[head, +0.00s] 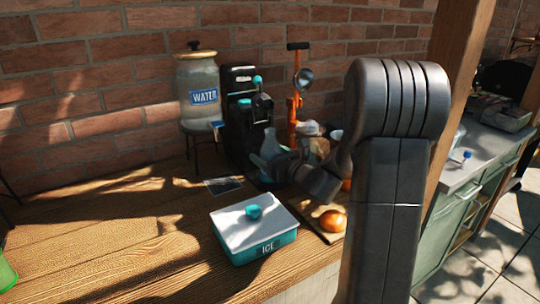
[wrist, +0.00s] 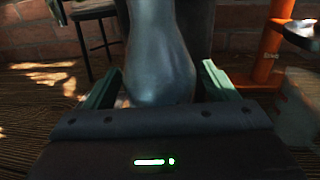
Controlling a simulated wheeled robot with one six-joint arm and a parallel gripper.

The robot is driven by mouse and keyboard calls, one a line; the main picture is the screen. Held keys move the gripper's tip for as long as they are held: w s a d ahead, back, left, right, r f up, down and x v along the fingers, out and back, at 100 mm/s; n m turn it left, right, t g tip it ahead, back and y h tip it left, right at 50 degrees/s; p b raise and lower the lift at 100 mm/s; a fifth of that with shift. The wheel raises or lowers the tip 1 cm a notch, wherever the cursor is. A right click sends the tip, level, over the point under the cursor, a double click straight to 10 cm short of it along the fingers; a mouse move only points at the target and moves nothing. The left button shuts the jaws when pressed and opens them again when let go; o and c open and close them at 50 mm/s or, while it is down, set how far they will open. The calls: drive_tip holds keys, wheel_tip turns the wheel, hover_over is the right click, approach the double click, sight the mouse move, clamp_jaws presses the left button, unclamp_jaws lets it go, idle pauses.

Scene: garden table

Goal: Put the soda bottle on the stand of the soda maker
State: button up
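The soda bottle (head: 270,143) is grey-blue and upright, in front of the black soda maker (head: 240,84) with teal parts. In the wrist view the bottle (wrist: 160,65) stands between the two green fingers of my gripper (wrist: 161,75). The fingers are spread, with a narrow gap seen on each side of the bottle. In the head view my gripper (head: 272,168) is low at the bottle, partly hidden by my arm. The bottle's foot is hidden, so I cannot tell whether it rests on the soda maker's stand.
A water dispenser (head: 198,80) stands on a rack left of the soda maker. An orange juice press (head: 294,105) stands to its right.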

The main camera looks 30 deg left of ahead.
drive_tip(key=shift+r+p, duration=0.25)
drive_tip(key=shift+p, duration=0.05)
drive_tip(key=b+v, duration=0.1)
drive_tip(key=v, duration=1.1)
idle(0.8)
